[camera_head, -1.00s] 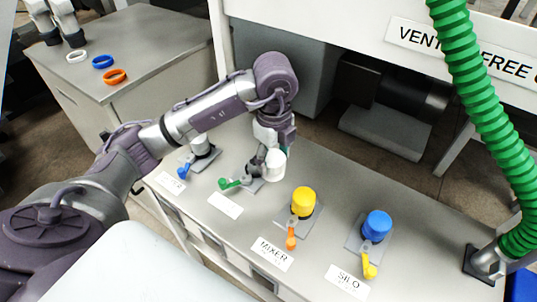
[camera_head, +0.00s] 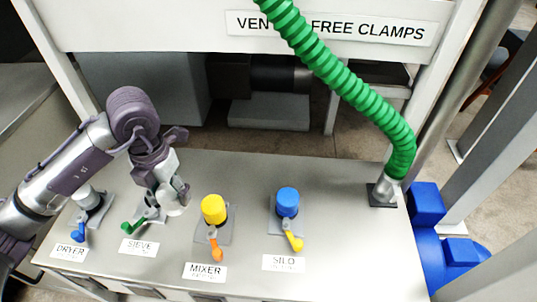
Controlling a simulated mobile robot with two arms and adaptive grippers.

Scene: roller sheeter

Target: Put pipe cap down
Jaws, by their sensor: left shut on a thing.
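My left gripper (camera_head: 176,190) reaches in from the left and is shut on a white pipe cap (camera_head: 173,208). The cap is at the SIEVE station, just right of the green lever (camera_head: 134,224). The gripper partly hides the cap and the pipe behind it. I cannot tell whether the cap touches the tabletop. My right gripper is not in view.
The grey table (camera_head: 345,235) also bears a yellow cap (camera_head: 214,209) at MIXER, a blue cap (camera_head: 287,202) at SILO and a pale cap (camera_head: 87,198) at DRYER. A green hose (camera_head: 345,87) stands at the right.

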